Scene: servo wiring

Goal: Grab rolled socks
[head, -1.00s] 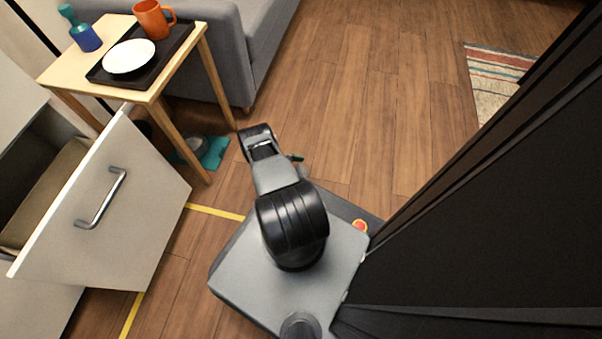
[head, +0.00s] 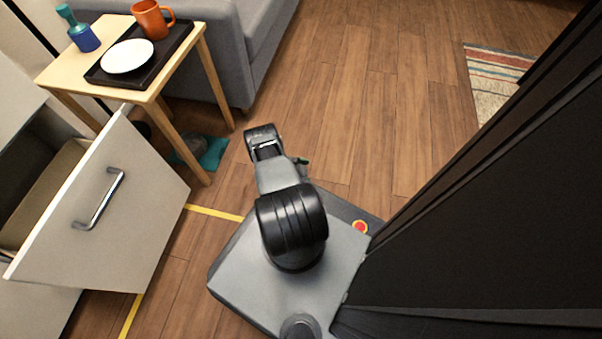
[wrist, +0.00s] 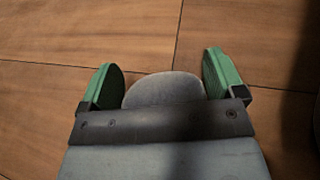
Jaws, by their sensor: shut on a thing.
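In the wrist view, a smooth grey rounded bundle, which looks like the rolled socks (wrist: 165,88), sits between the two green fingertips of my gripper (wrist: 160,80). The gripper is shut on it. Its lower part is hidden behind the dark gripper bar. In the head view my own arm covers most of the gripper; only a small dark green fingertip (head: 302,161) shows at the right of the arm. The socks cannot be made out in the head view. Wood floor lies beyond the fingertips.
A pulled-out drawer (head: 120,200) stands at the left. A small wooden table (head: 150,95) holds a black tray (head: 178,48) with a white plate (head: 128,56) and an orange mug (head: 150,20). A teal mat (head: 214,153) lies below it. Floor (head: 340,130) ahead is clear.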

